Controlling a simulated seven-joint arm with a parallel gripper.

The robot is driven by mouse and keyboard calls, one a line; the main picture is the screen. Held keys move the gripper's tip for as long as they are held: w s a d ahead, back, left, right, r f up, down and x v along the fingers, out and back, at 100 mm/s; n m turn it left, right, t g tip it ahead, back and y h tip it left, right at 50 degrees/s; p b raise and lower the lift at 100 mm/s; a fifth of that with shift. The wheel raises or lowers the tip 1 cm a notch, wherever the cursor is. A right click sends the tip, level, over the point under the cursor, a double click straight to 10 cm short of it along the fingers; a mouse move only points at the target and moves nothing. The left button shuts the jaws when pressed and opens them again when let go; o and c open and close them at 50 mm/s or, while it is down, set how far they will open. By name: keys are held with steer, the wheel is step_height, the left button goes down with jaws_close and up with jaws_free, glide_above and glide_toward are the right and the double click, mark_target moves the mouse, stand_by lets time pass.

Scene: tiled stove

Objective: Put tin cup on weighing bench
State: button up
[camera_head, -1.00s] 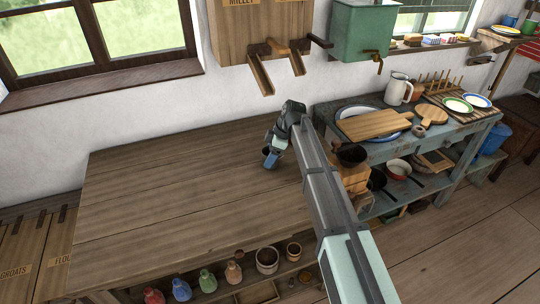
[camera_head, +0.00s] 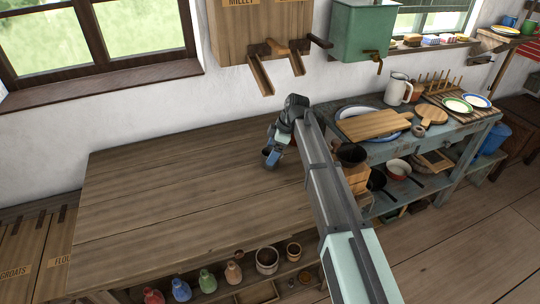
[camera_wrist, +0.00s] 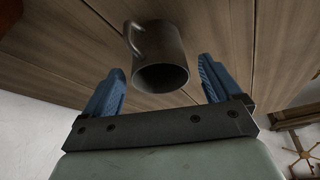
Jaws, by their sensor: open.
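The dark grey tin cup (camera_wrist: 160,65) shows in the wrist view, its open mouth facing my gripper and its handle at its upper left. Wooden planks show behind it. In the head view only a small dark part of the cup (camera_head: 266,152) shows beside my fingers. My gripper (camera_wrist: 160,88) is open, with one blue finger to each side of the cup's mouth and gaps between. In the head view my gripper (camera_head: 273,158) is low over the right back part of a large wooden bench (camera_head: 170,205). I cannot tell whether this is the weighing bench.
The bench top is bare to the left. A blue-grey table (camera_head: 440,150) at the right holds a cutting board (camera_head: 374,124), a white jug (camera_head: 398,89) and plates. Wooden chutes (camera_head: 261,75) jut from the wall above the bench. Several coloured bottles (camera_head: 207,282) stand under its front edge.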

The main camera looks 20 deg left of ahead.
steer(key=v, duration=0.9)
steer(key=shift+d+r, duration=0.15)
steer(key=shift+r, duration=0.05)
steer(key=shift+w, duration=0.1)
